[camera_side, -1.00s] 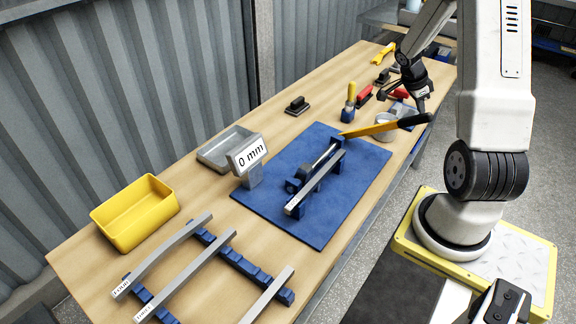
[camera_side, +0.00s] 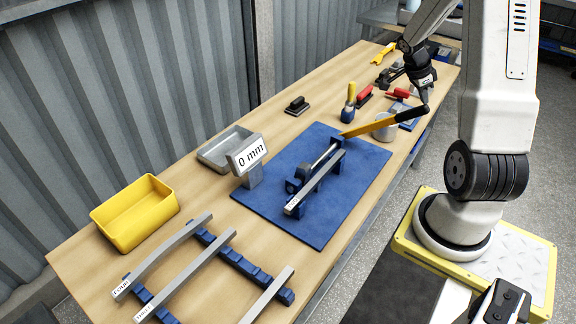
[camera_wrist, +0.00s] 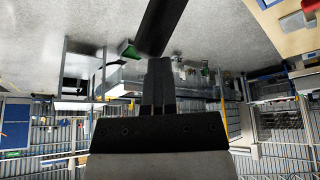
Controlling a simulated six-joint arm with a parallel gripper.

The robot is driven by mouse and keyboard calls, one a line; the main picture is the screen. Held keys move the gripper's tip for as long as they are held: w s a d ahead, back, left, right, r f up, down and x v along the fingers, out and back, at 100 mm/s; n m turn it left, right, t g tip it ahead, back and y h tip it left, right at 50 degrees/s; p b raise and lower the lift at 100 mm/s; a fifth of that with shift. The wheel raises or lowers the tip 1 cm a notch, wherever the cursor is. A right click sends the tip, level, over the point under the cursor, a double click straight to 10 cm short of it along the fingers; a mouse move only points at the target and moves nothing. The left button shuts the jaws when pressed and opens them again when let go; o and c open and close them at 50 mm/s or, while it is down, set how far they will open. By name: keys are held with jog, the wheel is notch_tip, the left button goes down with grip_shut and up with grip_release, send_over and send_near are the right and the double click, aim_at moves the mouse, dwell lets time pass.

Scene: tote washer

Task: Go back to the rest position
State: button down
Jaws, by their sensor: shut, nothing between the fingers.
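My gripper (camera_side: 425,98) is in the upper right of the side view, above the far right part of the bench. In the wrist view its two dark fingers (camera_wrist: 159,65) are together, with nothing seen between them. A long lever with a yellow shaft and black handle (camera_side: 405,117) slants up from the blue fixture (camera_side: 318,180). The handle's end is right by my fingertips in the side view. A dark bar, probably that handle (camera_wrist: 163,25), crosses just beyond the fingertips in the wrist view. Whether they touch, I cannot tell.
A display reading 0 mm (camera_side: 247,154) stands beside the blue mat (camera_side: 265,207). A grey tray (camera_side: 213,157), yellow bin (camera_side: 127,222) and metal bars (camera_side: 190,277) lie on the left. A grey cup (camera_side: 384,130), a yellow-handled tool (camera_side: 349,100) and red-handled tools (camera_side: 365,94) stand near the lever.

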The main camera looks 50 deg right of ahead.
dwell(0.3)
jog(key=w+a+n+t, duration=0.1)
jog(key=w+a+n, duration=0.35)
jog(key=a, duration=0.25)
jog(key=w+a+n+t+y, duration=0.1)
jog(key=w+a+n+t, duration=0.15)
jog(key=a+n, duration=0.35)
jog(key=w+a+n, duration=0.3)
jog(key=w+a, duration=0.2)
jog(key=a, duration=0.3)
jog(key=s+a+n+t+y, duration=0.2)
jog(key=a+n, duration=1.1)
jog(key=a, duration=0.6)
jog(key=shift+t+y, duration=0.3)
jog(key=shift+t, duration=0.05)
